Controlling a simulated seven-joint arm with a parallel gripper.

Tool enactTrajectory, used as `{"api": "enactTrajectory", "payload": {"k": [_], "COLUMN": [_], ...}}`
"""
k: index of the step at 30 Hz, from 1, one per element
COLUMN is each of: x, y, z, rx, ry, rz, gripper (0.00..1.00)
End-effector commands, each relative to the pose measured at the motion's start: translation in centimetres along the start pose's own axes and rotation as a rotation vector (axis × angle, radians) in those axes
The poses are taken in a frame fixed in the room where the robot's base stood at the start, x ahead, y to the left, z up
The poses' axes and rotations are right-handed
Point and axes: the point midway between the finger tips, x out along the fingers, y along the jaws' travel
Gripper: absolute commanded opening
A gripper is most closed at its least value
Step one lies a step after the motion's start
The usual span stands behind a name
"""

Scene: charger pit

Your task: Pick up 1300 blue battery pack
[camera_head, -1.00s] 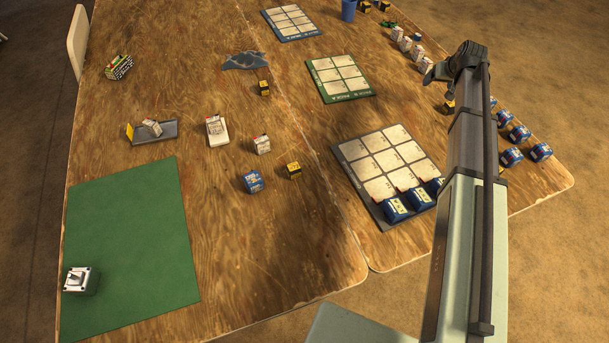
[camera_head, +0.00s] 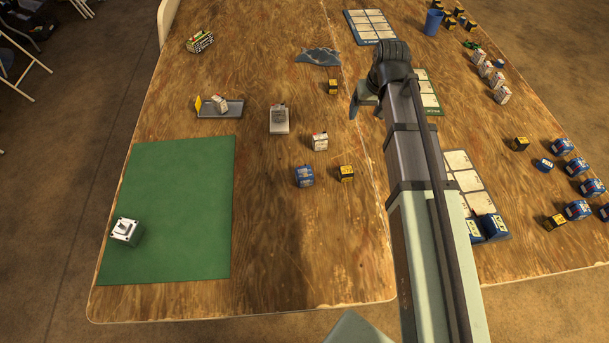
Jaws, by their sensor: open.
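A blue battery pack (camera_head: 304,176) with a white label stands alone on the near middle of the wooden table. More blue packs sit in the front row of the dark grid mat (camera_head: 460,160), partly hidden by my arm. Several blue packs (camera_head: 577,166) stand along the table's right side. The number on each pack is too small to read. My gripper (camera_head: 355,102) is open over the table, above and right of the lone blue pack in the picture. It appears near the green-edged grid mat (camera_head: 431,92), apart from the packs.
A yellow-black pack (camera_head: 346,174) stands just right of the lone blue pack, and a white pack (camera_head: 320,142) stands behind it. A grey tray (camera_head: 234,108) and white scale-like device (camera_head: 279,120) are farther left. The green mat (camera_head: 180,200) is mostly bare, with a white switch box (camera_head: 126,230).

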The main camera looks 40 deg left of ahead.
Motion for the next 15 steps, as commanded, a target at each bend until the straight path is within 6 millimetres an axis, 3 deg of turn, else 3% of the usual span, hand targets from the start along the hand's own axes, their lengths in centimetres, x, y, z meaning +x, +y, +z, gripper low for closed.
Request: {"api": "enactTrajectory", "payload": {"k": [1, 6, 12, 15], "x": [-0.3, -1.3, -2.5, -3.0], "y": [-2.4, -8.8, -14.8, -16.7], "z": [1.1, 4.2, 8.1, 9.5], "rx": [-0.025, -0.089, -0.153, -0.175], "ry": [-0.018, -0.080, -0.144, -0.165], "rz": [-0.002, 0.003, 0.016, 0.023], "gripper": [0.79, 0.79, 0.79, 0.79]}}
